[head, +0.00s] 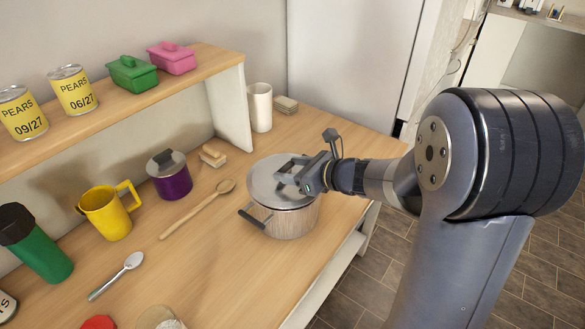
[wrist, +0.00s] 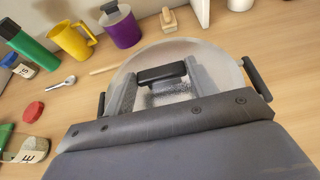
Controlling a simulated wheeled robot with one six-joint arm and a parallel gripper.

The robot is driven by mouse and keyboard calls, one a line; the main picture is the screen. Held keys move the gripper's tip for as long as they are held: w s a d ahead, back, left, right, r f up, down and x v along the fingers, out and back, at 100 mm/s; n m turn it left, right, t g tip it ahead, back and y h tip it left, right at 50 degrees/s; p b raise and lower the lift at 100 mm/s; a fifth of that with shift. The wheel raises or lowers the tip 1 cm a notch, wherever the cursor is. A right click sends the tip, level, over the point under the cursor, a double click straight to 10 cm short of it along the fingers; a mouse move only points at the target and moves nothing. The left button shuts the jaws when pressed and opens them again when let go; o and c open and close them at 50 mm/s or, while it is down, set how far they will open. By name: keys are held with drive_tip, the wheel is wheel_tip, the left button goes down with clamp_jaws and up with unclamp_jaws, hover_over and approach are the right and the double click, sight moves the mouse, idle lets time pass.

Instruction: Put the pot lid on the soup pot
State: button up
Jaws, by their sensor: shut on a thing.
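The soup pot (head: 290,222) is a wood-toned pot with dark side handles, standing on the counter near its right edge. The pot lid (head: 266,178) is a round grey metal disc lying over the pot's top, and it looks about level. In the wrist view the lid (wrist: 207,60) covers the pot's opening, with a pot handle (wrist: 257,79) showing at the right. My gripper (head: 291,176) is above the lid, shut on its dark bar handle (wrist: 162,73). Whether the rim is fully seated all round cannot be told, as my gripper hides part of it.
A wooden spoon (head: 198,209), a purple pot (head: 172,181) and a yellow mug (head: 106,212) stand or lie left of the pot. A white cup (head: 260,107) is behind it. A raised shelf (head: 140,100) bears cans and small dishes.

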drive_tip(key=shift+f+b, duration=0.65)
drive_tip(key=shift+b, duration=0.05)
idle(0.4)
drive_tip(key=o, duration=1.3)
drive_tip(key=p+v, duration=0.1)
drive_tip(key=v, duration=1)
drive_tip(key=shift+a+f, duration=0.1)
drive_tip(key=b+x, duration=0.1)
drive_tip(key=x, duration=1)
drive_tip(key=shift+r+p, duration=0.3)
drive_tip(key=shift+r, duration=0.1)
drive_tip(key=shift+f, duration=0.25)
